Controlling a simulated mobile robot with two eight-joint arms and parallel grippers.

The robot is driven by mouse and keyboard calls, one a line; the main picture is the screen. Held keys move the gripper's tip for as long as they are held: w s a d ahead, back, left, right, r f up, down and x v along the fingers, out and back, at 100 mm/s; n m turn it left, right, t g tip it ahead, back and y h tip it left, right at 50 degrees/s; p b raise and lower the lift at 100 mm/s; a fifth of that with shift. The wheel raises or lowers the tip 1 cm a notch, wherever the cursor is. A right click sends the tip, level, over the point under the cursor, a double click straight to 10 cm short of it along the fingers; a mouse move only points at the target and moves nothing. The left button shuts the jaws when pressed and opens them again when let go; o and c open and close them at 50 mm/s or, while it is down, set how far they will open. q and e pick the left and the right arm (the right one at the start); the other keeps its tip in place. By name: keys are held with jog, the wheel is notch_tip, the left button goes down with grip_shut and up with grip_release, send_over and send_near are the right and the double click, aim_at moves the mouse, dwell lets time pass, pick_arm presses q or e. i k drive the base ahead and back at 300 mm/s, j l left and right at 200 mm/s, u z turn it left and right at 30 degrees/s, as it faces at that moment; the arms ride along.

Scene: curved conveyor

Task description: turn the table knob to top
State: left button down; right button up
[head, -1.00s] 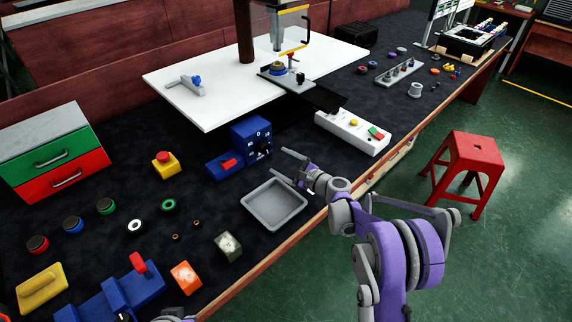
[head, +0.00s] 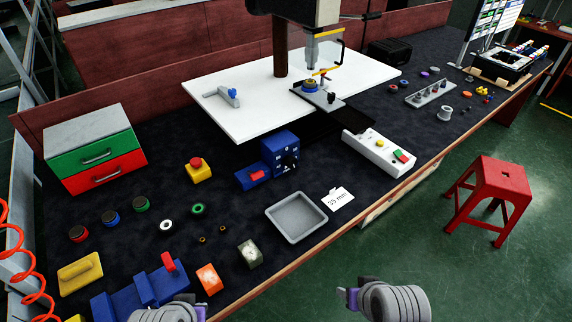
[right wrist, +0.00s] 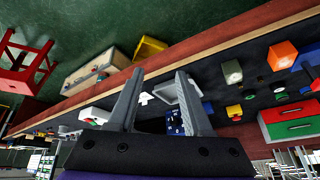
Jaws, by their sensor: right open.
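The table knob is a small dark knob (head: 290,161) on the front face of a blue box (head: 280,141) with white marks around it. The box stands on the dark table mat, left of the white switch box. Which way the knob points is too small to tell. The blue box with its white marks also shows in the right wrist view (right wrist: 175,122), beyond the fingers. My right gripper (right wrist: 158,75) is open and empty, apart from the knob. In the head view, a part of my right arm is at the bottom, off the table's front edge. Only a bit of my left arm shows at the bottom.
A grey tray (head: 296,217) and a "35 mm" card (head: 338,198) lie in front of the knob box. A blue block with a red switch (head: 253,176) adjoins its left side. A white switch box (head: 381,152) stands to the right. A red stool (head: 490,190) is on the floor.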

aim_at(291, 162)
jog(key=l+u, duration=0.1)
jog(key=u, duration=0.35)
jog(key=l+u, duration=0.1)
jog(key=u, duration=0.4)
jog(key=l+u, duration=0.15)
jog(key=u, duration=0.3)
jog(key=k+l+u, duration=0.1)
jog(key=l+u, duration=0.2)
jog(key=k+l+u, duration=0.1)
jog(key=l+u, duration=0.2)
jog(key=k+l+u, duration=0.15)
jog(key=l+u, duration=0.15)
jog(key=k+l+u, duration=0.5)
jog(key=k+l, duration=1.15)
jog(key=l, duration=0.65)
jog(key=i+u, duration=0.05)
